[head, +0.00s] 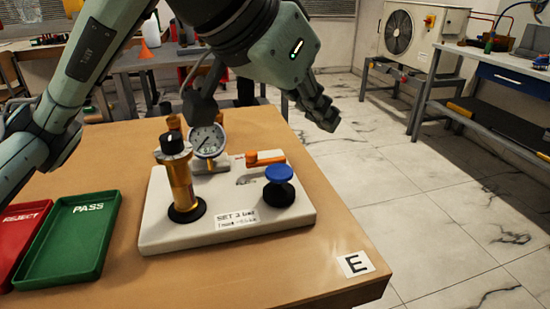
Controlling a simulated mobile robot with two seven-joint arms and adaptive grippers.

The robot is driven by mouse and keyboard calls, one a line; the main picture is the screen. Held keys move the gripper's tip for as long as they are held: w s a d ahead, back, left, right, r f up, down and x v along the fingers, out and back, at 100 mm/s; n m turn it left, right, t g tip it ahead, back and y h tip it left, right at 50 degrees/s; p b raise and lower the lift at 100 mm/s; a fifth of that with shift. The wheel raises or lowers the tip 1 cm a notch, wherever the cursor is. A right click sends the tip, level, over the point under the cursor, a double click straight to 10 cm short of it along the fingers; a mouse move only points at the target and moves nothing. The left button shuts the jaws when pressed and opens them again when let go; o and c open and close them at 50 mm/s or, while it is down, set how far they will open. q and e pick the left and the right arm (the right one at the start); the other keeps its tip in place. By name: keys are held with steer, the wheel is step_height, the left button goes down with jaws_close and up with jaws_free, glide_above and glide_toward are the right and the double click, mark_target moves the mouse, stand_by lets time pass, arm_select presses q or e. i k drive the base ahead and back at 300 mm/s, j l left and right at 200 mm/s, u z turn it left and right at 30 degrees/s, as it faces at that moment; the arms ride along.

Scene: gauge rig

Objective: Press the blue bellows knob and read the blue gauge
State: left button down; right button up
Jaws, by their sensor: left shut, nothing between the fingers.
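The blue bellows knob (279,174) is a blue disc on a black base at the right of a white rig plate (165,232). A round gauge (207,141) with a white face and silver rim stands behind a brass cylinder with a black cap (177,172). Its dark needle seems to slant to the lower left; the scale is too small to read. My right gripper is not in view.
An orange lever (265,157) sits just behind the knob. A label (236,218) reads "SET 2", the remainder unclear. A green PASS tray (72,240) and a red REJECT tray (20,235) lie left. An "E" card (356,264) marks the table's right corner; bare tabletop surrounds it.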

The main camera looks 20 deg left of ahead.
mark_target(277, 174)
steer(key=l+u, duration=0.45)
steer(key=l, duration=0.15)
steer(key=k+l+u, duration=0.2)
steer(key=l+u, duration=0.25)
steer(key=l, duration=0.15)
steer(key=i+l+u, duration=0.1)
steer(key=l+u, duration=0.7)
steer(key=l, duration=0.2)
steer(key=i+l+u, duration=0.25)
steer(key=l+u, duration=0.25)
steer(key=i+l, duration=0.05)
